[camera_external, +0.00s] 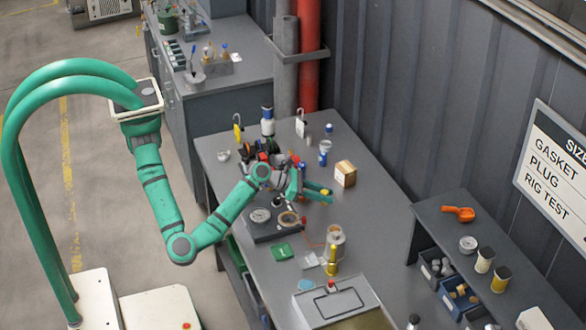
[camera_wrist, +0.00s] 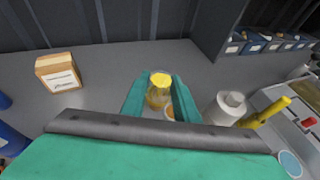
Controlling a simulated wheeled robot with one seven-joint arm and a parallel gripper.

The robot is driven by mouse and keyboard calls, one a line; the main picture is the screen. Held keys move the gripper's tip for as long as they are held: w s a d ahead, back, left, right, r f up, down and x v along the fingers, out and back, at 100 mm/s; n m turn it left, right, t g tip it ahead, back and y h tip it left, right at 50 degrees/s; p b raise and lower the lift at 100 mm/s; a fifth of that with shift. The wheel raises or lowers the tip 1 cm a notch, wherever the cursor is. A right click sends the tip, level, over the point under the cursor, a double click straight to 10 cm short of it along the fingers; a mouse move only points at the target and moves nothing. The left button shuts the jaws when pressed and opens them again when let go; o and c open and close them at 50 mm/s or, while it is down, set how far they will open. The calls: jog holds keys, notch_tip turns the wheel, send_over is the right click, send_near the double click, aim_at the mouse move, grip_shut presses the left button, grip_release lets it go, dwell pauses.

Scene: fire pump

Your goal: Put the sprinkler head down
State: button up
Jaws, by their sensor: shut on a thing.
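My gripper (camera_external: 322,196) is over the far middle of the grey workbench (camera_external: 385,235). In the wrist view its two green fingers (camera_wrist: 160,98) are shut on a small brass-coloured piece with a yellow top, which I take as the sprinkler head (camera_wrist: 158,91). Only its top and part of its side show between the fingers. In the external view just a speck of yellow shows at the fingertips. The piece looks held above the bench, but its exact height is hard to tell.
A cardboard box (camera_external: 345,174) stands beyond my gripper. A gauge plate (camera_external: 268,224) lies below my arm. Bare bench lies right of the gripper, before the shelf (camera_external: 455,215).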

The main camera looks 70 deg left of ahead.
jog(key=s+d+f+m+g+h, duration=0.2)
jog(key=s+d+m+g+h, duration=0.3)
jog(key=s+d, duration=2.25)
jog(key=shift+m+t, duration=0.3)
jog(key=shift+t, duration=0.5)
jog(key=shift+s+a+f, duration=0.1)
jog(key=shift+s+f, duration=0.05)
jog(key=shift+f, duration=1.75)
jog(key=shift+s+f, duration=0.15)
jog(key=shift+f, duration=1.75)
jog(key=shift+f, duration=0.15)
jog(key=o, duration=1.1)
jog(key=shift+s+a+r, duration=0.1)
jog(key=shift+r, duration=0.2)
jog(key=v, duration=1.1)
jog(key=shift+a, duration=0.4)
